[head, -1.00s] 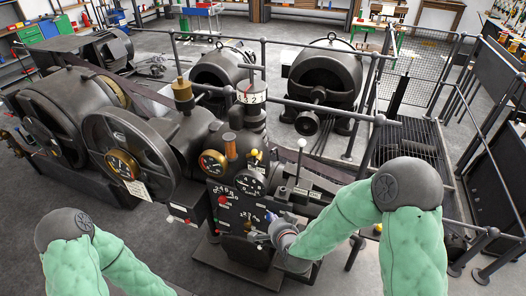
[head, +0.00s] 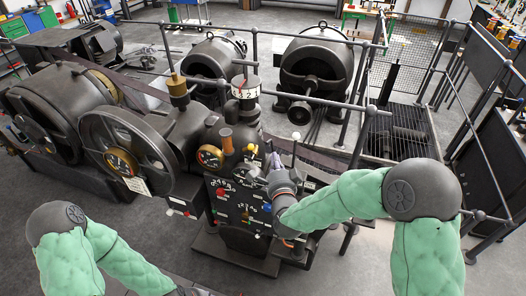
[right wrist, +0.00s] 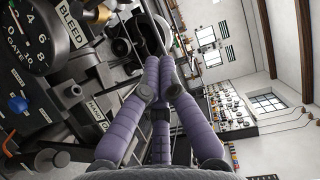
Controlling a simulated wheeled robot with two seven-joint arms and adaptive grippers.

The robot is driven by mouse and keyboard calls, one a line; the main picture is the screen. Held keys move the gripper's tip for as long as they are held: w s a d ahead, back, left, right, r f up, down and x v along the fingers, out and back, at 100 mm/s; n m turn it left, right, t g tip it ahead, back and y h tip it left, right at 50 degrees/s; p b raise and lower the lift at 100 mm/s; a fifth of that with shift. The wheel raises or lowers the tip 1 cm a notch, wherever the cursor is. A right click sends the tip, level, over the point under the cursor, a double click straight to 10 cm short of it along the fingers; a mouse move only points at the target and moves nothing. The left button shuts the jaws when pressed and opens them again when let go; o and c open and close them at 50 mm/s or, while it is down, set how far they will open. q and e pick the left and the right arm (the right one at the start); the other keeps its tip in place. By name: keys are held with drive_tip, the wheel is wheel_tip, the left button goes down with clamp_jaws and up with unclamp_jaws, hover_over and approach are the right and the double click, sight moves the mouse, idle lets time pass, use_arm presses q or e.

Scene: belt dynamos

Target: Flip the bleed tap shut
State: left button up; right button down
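The BLEED label (right wrist: 70,24) shows at the upper left of the right wrist view, beside the gate dial. My right gripper (head: 272,162) is in front of the machine's control panel in the head view. In the right wrist view its purple fingers (right wrist: 160,68) are drawn together with nothing visible between them. They look apart from the fitting.
The control panel (head: 228,203) carries a red knob (head: 220,191), a blue knob (head: 267,208) and a yellow-tipped part (head: 251,148). A handwheel (head: 120,150) stands left of it. A rail (head: 320,101) runs behind. Bare floor (head: 150,235) lies in front.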

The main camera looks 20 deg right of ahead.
sight(251, 152)
drive_tip(key=w+a+p, duration=0.1)
drive_tip(key=w+a, duration=0.2)
drive_tip(key=w, duration=0.3)
drive_tip(key=shift+f, duration=0.3)
drive_tip(key=shift+w, duration=0.1)
